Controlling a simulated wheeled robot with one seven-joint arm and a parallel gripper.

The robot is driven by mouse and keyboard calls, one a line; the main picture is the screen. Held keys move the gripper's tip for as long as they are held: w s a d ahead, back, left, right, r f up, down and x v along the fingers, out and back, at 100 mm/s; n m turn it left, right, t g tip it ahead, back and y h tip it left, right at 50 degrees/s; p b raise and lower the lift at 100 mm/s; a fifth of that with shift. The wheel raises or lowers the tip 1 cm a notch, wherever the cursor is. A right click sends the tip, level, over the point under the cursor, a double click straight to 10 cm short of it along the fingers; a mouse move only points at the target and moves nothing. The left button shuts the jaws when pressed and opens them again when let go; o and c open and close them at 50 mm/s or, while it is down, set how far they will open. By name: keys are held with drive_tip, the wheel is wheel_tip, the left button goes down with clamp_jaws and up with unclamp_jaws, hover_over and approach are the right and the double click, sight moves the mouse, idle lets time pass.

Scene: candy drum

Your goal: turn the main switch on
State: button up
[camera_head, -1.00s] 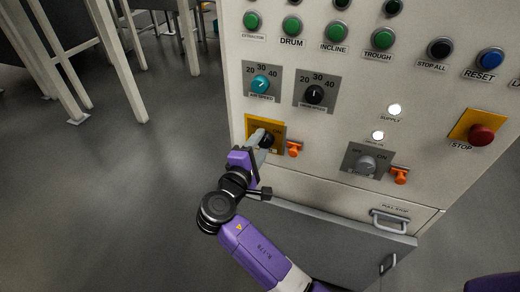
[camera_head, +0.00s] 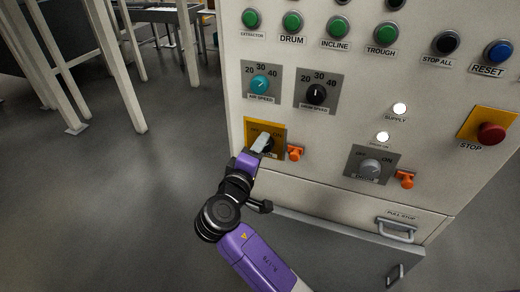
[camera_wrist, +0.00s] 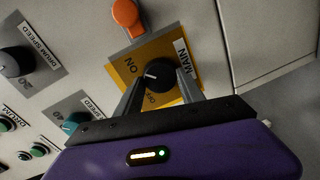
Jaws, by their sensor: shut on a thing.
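The main switch is a black round knob (camera_wrist: 161,72) on a yellow plate (camera_wrist: 128,76) marked MAIN, ON and OFF in the wrist view. The plate (camera_head: 278,128) also shows at the lower left of the panel in the head view. My gripper (camera_wrist: 160,82) is shut on the knob, one finger on each side. The knob's white mark points left in the wrist view, near the ON and OFF lettering; I cannot tell exactly which it meets. In the head view my gripper (camera_head: 262,144) covers most of the knob.
An orange padlock-like tab (camera_head: 295,153) sits right of the plate. A second switch (camera_head: 370,166), a red stop button (camera_head: 491,132) and two lit white lamps (camera_head: 399,108) are further right. Speed dials (camera_head: 260,84) are above. A drawer handle (camera_head: 396,229) sticks out below.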

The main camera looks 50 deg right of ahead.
drive_tip(key=shift+f, duration=0.15)
drive_tip(key=o, duration=1.4)
drive_tip(key=shift+c, duration=0.2)
drive_tip(key=v, duration=0.7)
drive_tip(key=shift+s+a+b, duration=0.2)
drive_tip(key=shift+a+b, duration=0.15)
drive_tip(key=shift+b, duration=0.05)
